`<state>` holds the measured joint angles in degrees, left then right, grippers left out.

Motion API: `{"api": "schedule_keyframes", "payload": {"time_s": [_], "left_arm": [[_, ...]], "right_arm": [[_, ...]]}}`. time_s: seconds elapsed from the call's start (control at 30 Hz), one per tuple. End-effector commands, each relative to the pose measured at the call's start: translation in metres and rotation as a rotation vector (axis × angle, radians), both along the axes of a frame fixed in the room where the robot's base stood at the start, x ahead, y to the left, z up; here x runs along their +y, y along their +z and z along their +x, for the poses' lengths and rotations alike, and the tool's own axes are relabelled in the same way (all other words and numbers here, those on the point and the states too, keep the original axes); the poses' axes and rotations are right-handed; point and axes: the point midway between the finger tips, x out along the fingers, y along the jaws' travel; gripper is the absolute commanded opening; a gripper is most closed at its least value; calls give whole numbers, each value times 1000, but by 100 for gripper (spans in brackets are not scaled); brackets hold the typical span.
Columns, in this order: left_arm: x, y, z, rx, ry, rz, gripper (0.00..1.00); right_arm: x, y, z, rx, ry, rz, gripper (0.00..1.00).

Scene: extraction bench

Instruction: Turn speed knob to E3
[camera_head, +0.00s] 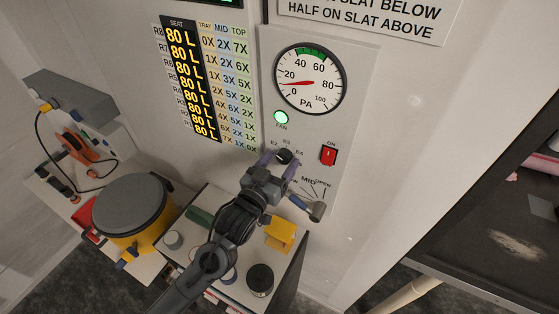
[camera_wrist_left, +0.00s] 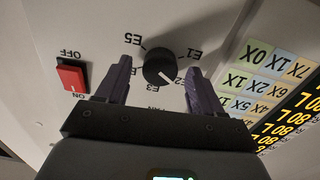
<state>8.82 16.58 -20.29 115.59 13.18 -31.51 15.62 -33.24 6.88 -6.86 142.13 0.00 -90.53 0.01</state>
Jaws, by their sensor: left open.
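The speed knob (camera_head: 284,156) is a small black round knob on the light wall panel, below the green fan lamp. In the left wrist view the knob (camera_wrist_left: 159,66) shows upside down, ringed by printed marks E1, E2, E3 and E5. Its white pointer line appears to point toward E2. My left gripper (camera_head: 279,164) is at the panel, open, with its purple fingers either side of the knob. In the left wrist view a gap shows between each fingertip and the knob. Whether the fingertips reach the knob's depth is hard to tell. My right gripper is out of view.
A red switch (camera_head: 329,155) sits right of the knob, and a round pressure gauge (camera_head: 310,79) is above. A lever handle (camera_head: 317,210) is below, by the MID and OPEN marks. A bench with a yellow clip (camera_head: 281,235) and a grey-lidded yellow bucket (camera_head: 132,207) stand below left.

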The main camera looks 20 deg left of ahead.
Motion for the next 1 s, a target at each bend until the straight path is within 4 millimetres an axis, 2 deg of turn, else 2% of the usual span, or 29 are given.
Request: {"api": "schedule_keyframes", "payload": {"time_s": [0.37,0.7,0.73,1.0], "left_arm": [[-1,0,4,0,0,-1,66],[-1,0,3,0,0,-1,14],[-1,0,3,0,0,-1,11],[-1,1,3,-2,0,29,11]], "right_arm": [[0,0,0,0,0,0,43],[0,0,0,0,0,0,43],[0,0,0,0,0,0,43],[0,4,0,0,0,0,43]]}}
